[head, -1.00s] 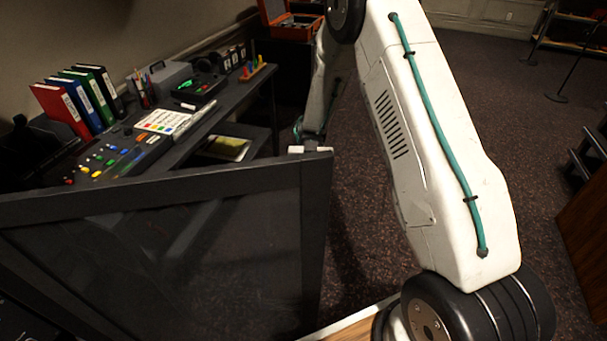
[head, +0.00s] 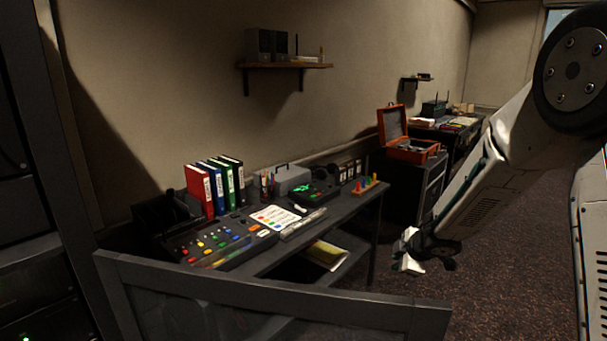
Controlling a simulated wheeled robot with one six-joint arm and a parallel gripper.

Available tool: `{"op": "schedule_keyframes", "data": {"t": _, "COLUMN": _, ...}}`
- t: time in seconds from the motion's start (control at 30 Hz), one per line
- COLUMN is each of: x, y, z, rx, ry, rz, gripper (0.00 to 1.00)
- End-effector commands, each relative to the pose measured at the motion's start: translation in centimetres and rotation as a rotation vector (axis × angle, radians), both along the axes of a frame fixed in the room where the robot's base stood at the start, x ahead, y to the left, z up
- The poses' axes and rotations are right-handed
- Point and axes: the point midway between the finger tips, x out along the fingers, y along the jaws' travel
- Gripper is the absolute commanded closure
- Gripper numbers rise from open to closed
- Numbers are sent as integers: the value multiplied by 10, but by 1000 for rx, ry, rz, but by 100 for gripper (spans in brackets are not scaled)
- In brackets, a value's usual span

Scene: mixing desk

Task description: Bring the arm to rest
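My arm (head: 480,195) comes in from the right side of the head view, its white forearm slanting down to the left. My gripper (head: 402,252) is at its lower end, over the dark speckled floor to the right of the mixing desk (head: 345,220). Its two pale fingertips stand apart with a gap between them, and I see nothing held there. The gripper appears clear of the desk and of the dark framed panel (head: 270,290) in front.
The desk bears a mixer (head: 215,243), several binders (head: 215,187), a grey box (head: 287,180) and colored pegs (head: 365,185). An open orange case (head: 410,148) stands on a dark cabinet behind. A dark rack (head: 30,240) is at left. Floor (head: 500,305) shows at lower right.

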Motion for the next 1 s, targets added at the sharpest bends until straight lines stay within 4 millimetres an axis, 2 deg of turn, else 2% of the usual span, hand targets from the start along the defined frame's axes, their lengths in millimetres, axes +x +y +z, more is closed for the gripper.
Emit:
{"op": "schedule_keyframes", "data": {"t": 0.03, "x": -8, "y": -21, "z": 24, "rx": -42, "ry": -12, "rz": -140, "gripper": 83}}
{"op": "schedule_keyframes", "data": {"t": 0.07, "x": -16, "y": -35, "z": 35, "rx": -66, "ry": -9, "rz": -231, "gripper": 83}}
{"op": "schedule_keyframes", "data": {"t": 0.1, "x": -31, "y": -52, "z": 50, "rx": -92, "ry": 2, "rz": -351, "gripper": 83}}
{"op": "schedule_keyframes", "data": {"t": 0.17, "x": -59, "y": -73, "z": 70, "rx": -117, "ry": 32, "rz": -521, "gripper": 83}}
{"op": "schedule_keyframes", "data": {"t": 0.2, "x": -81, "y": -83, "z": 82, "rx": -128, "ry": 60, "rz": -627, "gripper": 83}}
{"op": "schedule_keyframes", "data": {"t": 0.27, "x": -117, "y": -94, "z": 97, "rx": -132, "ry": 115, "rz": -774, "gripper": 83}}
{"op": "schedule_keyframes", "data": {"t": 0.33, "x": -162, "y": -98, "z": 112, "rx": -122, "ry": 189, "rz": -925, "gripper": 83}}
{"op": "schedule_keyframes", "data": {"t": 0.43, "x": -227, "y": -91, "z": 129, "rx": -84, "ry": 313, "rz": -1099, "gripper": 83}}
{"op": "schedule_keyframes", "data": {"t": 0.5, "x": -270, "y": -79, "z": 139, "rx": -43, "ry": 404, "rz": -1191, "gripper": 83}}
{"op": "schedule_keyframes", "data": {"t": 0.6, "x": -324, "y": -56, "z": 152, "rx": 33, "ry": 528, "rz": -1281, "gripper": 83}}
{"op": "schedule_keyframes", "data": {"t": 0.7, "x": -369, "y": -31, "z": 164, "rx": 123, "ry": 625, "rz": -1324, "gripper": 83}}
{"op": "schedule_keyframes", "data": {"t": 0.8, "x": -397, "y": -12, "z": 174, "rx": 216, "ry": 662, "rz": -1331, "gripper": 83}}
{"op": "schedule_keyframes", "data": {"t": 1.0, "x": -414, "y": -4, "z": 192, "rx": 319, "ry": 581, "rz": -1299, "gripper": 83}}
